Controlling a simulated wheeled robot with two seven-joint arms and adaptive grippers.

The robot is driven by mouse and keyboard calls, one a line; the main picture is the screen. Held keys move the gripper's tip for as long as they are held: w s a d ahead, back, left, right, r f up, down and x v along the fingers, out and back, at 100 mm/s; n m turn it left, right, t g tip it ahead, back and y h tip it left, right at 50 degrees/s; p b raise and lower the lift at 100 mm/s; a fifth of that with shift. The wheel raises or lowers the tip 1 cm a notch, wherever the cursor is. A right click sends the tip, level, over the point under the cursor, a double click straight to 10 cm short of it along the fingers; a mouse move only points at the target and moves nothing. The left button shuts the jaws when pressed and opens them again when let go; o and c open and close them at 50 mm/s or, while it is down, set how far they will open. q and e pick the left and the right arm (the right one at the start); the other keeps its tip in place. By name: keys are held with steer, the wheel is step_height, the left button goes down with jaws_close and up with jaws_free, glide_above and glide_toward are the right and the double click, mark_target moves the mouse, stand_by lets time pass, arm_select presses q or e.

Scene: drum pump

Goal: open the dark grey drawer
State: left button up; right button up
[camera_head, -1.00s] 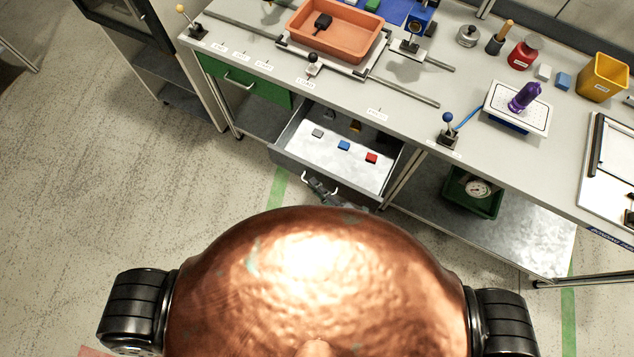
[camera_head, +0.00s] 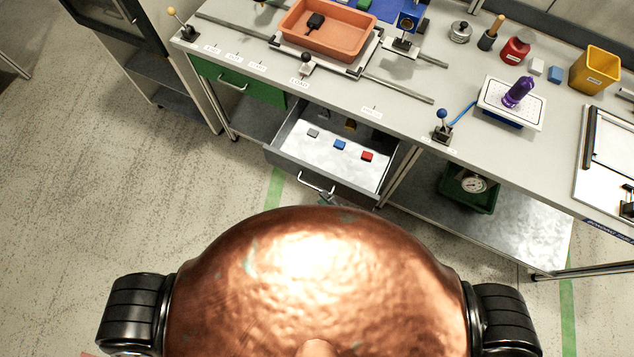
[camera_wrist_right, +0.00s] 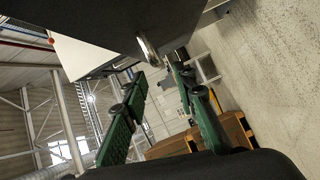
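The dark grey drawer (camera_head: 285,127) stands pulled out from under the workbench. In the right wrist view the handle (camera_wrist_right: 148,47) is just beyond the fingertips. My right gripper (camera_wrist_right: 160,75) has its two green fingers apart with nothing between them. In the head view only a small part of it (camera_head: 326,199) shows just below the handle; my copper body hides the rest. My left gripper is not in view.
A closed green drawer (camera_head: 236,83) is left of the open one. A lower shelf (camera_head: 520,225) to the right holds a green box with a gauge (camera_head: 468,188). The bench top (camera_head: 340,92) carries an orange tray (camera_head: 330,32) and several other items. Floor to the left is clear.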

steer(key=v, duration=0.5)
stand_by(0.5)
